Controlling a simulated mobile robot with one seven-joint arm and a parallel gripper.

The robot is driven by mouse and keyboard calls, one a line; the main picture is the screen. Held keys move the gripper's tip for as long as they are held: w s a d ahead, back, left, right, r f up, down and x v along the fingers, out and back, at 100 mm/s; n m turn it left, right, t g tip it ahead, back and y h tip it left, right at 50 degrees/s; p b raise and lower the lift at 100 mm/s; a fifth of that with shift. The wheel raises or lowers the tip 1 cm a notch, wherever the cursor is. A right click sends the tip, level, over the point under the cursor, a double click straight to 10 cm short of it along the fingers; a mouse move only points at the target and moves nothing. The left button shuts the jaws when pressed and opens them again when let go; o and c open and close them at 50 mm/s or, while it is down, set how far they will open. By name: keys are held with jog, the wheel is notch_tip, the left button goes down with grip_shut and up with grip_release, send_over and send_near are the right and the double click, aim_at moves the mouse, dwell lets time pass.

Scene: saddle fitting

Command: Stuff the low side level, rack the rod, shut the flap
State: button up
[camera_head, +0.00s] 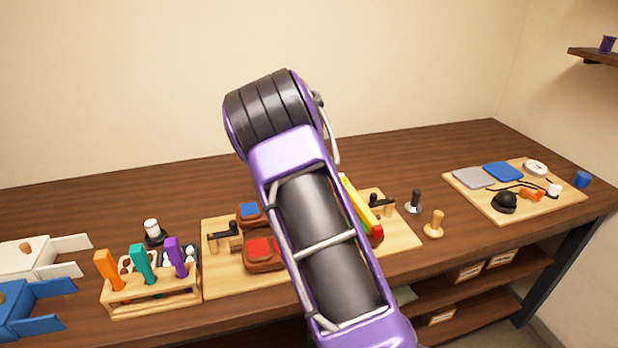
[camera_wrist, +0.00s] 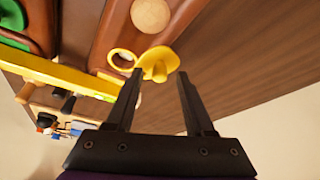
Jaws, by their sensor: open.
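My gripper (camera_wrist: 160,84) is open in the wrist view, its two dark fingers apart. A yellow piece with a rounded tab (camera_wrist: 158,62) lies just beyond the fingertips, with a yellow ring (camera_wrist: 122,59) beside it. Both are at the end of a brown leather-like panel (camera_wrist: 112,28) bearing a round tan disc (camera_wrist: 152,15). I cannot tell whether a finger touches the yellow piece. In the head view, a wooden rack (camera_head: 152,303) holds orange (camera_head: 108,270), teal (camera_head: 143,264) and purple (camera_head: 177,257) handled tools upright. My arm hides the middle of the work board and my gripper there.
A yellow bar (camera_head: 357,205) lies on the work board (camera_head: 218,285), also crossing the wrist view (camera_wrist: 55,73). Brown blocks with blue (camera_head: 249,210) and red (camera_head: 259,248) tops sit left of my arm. Stamps (camera_head: 434,226) stand right. Bare table lies before the right board (camera_head: 470,200).

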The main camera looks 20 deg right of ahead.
jog(key=v, duration=1.7)
jog(key=shift+a+r+p, duration=0.2)
jog(key=shift+p, duration=0.2)
